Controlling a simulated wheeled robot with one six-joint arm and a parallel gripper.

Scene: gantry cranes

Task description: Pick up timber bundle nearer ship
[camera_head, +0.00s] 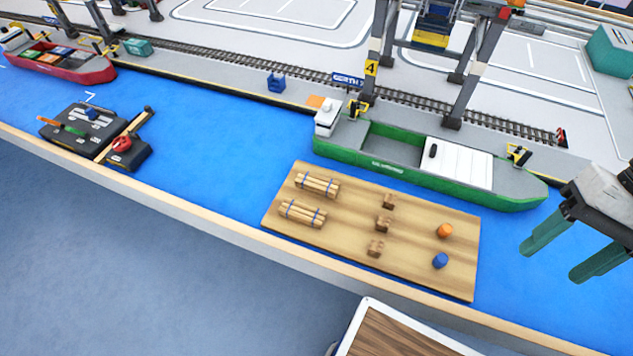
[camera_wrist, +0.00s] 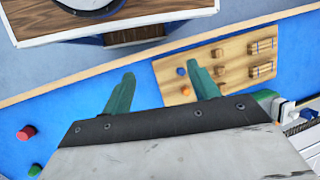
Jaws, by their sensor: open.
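Two timber bundles tied with blue bands lie on the left part of a wooden board. The bundle nearer the green ship (camera_head: 388,160) is the upper one (camera_head: 318,185); the other bundle (camera_head: 303,213) lies just below it. In the wrist view the two bundles show at the board's right end, one at the top (camera_wrist: 264,47) and one below (camera_wrist: 262,69); the lower one is on the ship's side. My gripper (camera_head: 562,255) is open and empty, over the blue water right of the board. In the wrist view its green fingers (camera_wrist: 162,84) are spread apart, away from both bundles.
The wooden board (camera_head: 340,232) also carries several small brown blocks (camera_head: 384,223), an orange drum (camera_head: 444,231) and a blue drum (camera_head: 440,261). A crane (camera_head: 470,60) stands over the quay behind the ship. A dark platform with tools (camera_head: 95,135) lies at the left. Water between them is clear.

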